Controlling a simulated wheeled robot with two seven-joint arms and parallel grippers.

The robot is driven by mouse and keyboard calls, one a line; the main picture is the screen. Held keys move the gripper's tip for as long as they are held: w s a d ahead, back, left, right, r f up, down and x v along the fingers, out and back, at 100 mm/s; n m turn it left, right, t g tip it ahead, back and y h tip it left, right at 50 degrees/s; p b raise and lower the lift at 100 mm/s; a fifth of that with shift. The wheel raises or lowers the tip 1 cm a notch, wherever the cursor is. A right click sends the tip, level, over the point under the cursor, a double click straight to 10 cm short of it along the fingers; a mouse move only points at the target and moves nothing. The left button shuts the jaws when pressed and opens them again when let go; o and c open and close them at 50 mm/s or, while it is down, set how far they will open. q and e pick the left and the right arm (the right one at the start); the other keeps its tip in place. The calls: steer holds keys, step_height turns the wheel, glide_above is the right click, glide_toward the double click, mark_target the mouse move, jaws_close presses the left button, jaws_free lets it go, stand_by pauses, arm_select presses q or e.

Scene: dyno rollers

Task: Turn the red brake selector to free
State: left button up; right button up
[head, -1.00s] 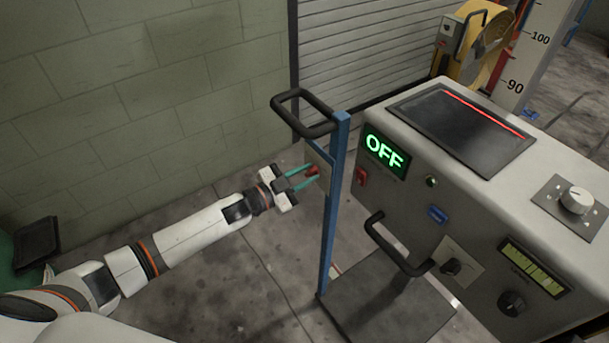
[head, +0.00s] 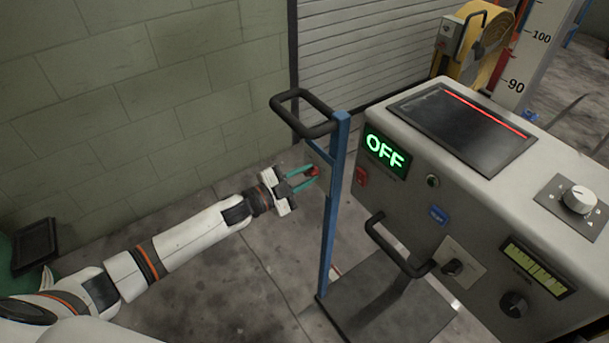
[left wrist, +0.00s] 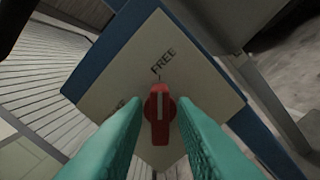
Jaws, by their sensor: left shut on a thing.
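The red brake selector (head: 314,171) is on a pale plate fixed to the blue post (head: 333,215). In the left wrist view the selector (left wrist: 159,115) stands between my teal fingers, and its white line points up towards the word FREE on the plate (left wrist: 190,60). My left gripper (head: 308,178) is shut on the selector; its fingers also show in the left wrist view (left wrist: 160,135). Another mark at the left of the plate is partly hidden by a finger. My right gripper is not in view.
A black handle (head: 305,112) tops the post. To the right stands a grey console (head: 400,190) with a green OFF display (head: 384,151), knobs and a black handle (head: 385,245). A block wall (head: 130,100) is behind my left arm. Bare floor lies below the arm.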

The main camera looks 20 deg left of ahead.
arm_select(q)
steer(key=o, duration=0.7)
steer(key=shift+s+a, duration=0.1)
steer(key=shift+b+v, duration=0.75)
steer(key=shift+v, duration=5.15)
steer(key=shift+f, duration=0.1)
